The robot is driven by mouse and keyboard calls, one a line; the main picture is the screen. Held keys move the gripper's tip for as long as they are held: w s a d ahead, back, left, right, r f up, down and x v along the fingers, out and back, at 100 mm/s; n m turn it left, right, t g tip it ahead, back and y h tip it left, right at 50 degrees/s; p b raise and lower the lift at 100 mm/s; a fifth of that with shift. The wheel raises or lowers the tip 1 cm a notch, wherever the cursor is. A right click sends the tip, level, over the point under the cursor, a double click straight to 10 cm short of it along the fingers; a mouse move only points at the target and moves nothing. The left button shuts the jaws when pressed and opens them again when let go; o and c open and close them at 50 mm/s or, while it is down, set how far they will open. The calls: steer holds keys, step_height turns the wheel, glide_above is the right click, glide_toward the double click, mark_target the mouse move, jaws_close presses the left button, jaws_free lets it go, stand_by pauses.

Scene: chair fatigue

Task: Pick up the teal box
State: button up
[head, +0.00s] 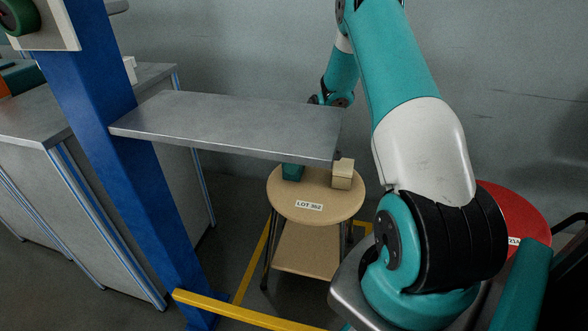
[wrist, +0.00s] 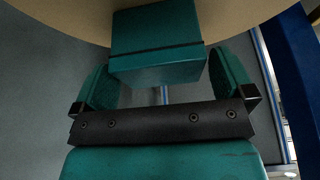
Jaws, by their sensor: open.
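The teal box (head: 293,172) sits on the round wooden stool (head: 312,207), under the grey shelf plate, which hides its upper part in the head view. In the wrist view the teal box (wrist: 157,45) is close up, with a dark line across it. My gripper (wrist: 163,75) is open, its two teal-padded fingers spread to the left and right of the box. The near face of the box shows in the gap between them. I cannot tell whether either finger touches it. In the head view the shelf plate hides my gripper.
The grey shelf plate (head: 225,124) reaches out from a blue post (head: 108,130) above the stool. A pale tan block (head: 342,174) stands on the stool to the right of the box. A red round top (head: 515,215) is at right, a grey workbench (head: 40,110) at left.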

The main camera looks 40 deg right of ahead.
steer(key=x, duration=0.3)
steer(key=shift+f+b, duration=0.15)
steer(key=shift+b, duration=0.25)
steer(key=c, duration=0.9)
